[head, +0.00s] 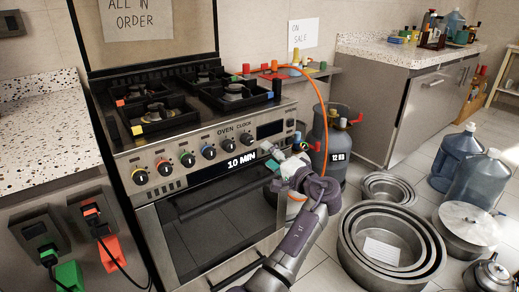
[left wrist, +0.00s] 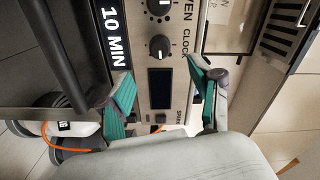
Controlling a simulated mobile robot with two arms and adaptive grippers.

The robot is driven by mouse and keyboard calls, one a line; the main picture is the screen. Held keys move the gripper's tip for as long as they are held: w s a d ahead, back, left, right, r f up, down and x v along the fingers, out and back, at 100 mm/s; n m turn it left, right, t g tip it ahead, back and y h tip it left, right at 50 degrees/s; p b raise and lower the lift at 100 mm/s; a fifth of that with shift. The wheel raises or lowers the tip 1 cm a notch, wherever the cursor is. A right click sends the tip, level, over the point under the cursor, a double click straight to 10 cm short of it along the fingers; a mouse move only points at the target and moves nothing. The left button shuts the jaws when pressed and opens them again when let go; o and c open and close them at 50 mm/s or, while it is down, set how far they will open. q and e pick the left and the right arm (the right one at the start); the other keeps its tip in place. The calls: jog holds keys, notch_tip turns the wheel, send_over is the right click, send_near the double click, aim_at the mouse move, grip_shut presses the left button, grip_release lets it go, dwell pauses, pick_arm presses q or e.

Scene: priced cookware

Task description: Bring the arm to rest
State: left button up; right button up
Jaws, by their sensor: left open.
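My left arm (head: 300,232) reaches up from the bottom of the head view. Its left gripper (head: 285,155) is open and empty in front of the right end of the oven's control panel. In the left wrist view the two green-padded fingers of the gripper (left wrist: 160,70) stand wide apart, with the panel's dark clock display between them. I cannot tell the exact gap to the panel. My right gripper is not in view.
The stove (head: 190,150) with its knobs is close ahead. A grey gas cylinder (head: 328,145) with an orange hose stands beside the gripper. Nested steel pots (head: 347,240) and water jugs (head: 474,180) occupy the floor at right. A speckled counter (head: 45,135) is at left.

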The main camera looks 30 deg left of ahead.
pick_arm(q)
jog(key=shift+v, duration=1.2)
jog(key=shift+f, duration=0.1)
